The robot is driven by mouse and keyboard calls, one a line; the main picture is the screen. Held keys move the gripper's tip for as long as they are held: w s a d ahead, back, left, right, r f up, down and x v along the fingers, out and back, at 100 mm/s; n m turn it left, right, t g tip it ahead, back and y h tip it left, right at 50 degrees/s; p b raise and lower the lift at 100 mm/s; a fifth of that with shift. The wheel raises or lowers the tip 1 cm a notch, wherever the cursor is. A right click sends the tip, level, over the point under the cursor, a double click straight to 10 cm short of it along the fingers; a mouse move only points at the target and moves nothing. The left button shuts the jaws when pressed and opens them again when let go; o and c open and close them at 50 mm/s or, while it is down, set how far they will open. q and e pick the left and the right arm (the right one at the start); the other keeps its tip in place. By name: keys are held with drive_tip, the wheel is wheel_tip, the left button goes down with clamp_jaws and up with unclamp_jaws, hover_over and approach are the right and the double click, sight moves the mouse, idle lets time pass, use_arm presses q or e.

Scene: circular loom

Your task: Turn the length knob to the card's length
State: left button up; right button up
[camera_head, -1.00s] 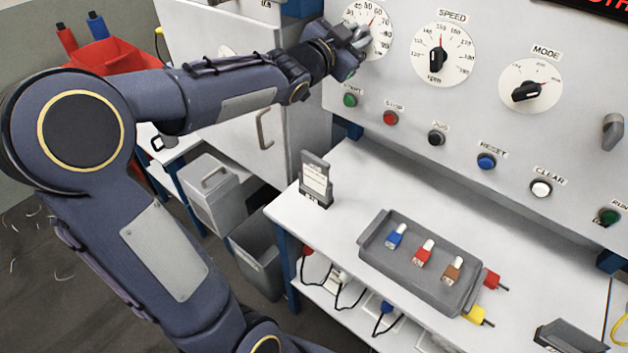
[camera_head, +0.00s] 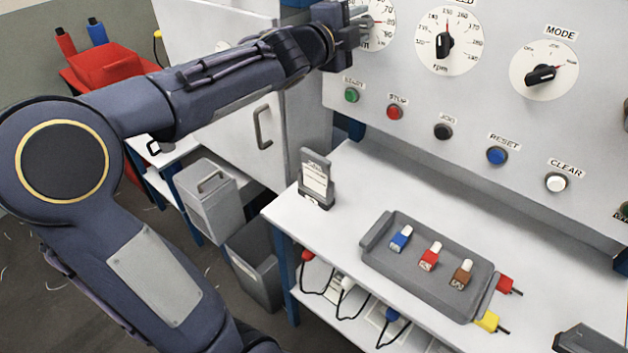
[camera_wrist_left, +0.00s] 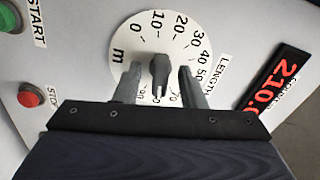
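The length dial (camera_wrist_left: 181,38) is a white disc marked in m, at the upper middle of the left wrist view. Its dark knob (camera_wrist_left: 159,68) is at the centre. My left gripper (camera_wrist_left: 160,70) is open, with one finger on each side of the knob and gaps visible between. In the head view my left gripper (camera_head: 354,24) covers the left part of the length dial (camera_head: 382,33). The card (camera_head: 315,179) stands in a grey holder on the white bench; its print is too small to read. My right gripper is not in view.
The speed dial (camera_head: 464,58) and mode dial (camera_head: 563,82) are to the right, with a row of push buttons below. A red-digit display (camera_wrist_left: 278,85) is beside the length dial. A grey tray (camera_head: 397,272) with several coloured plugs is on the bench.

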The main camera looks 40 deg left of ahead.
use_arm(q)
drive_tip(key=shift+s, duration=0.1)
drive_tip(key=s+p, duration=0.1)
drive_tip(key=s, duration=0.5)
drive_tip(key=shift+s+a+p, duration=0.3)
drive_tip(key=shift+s+p, duration=0.05)
idle(1.8)
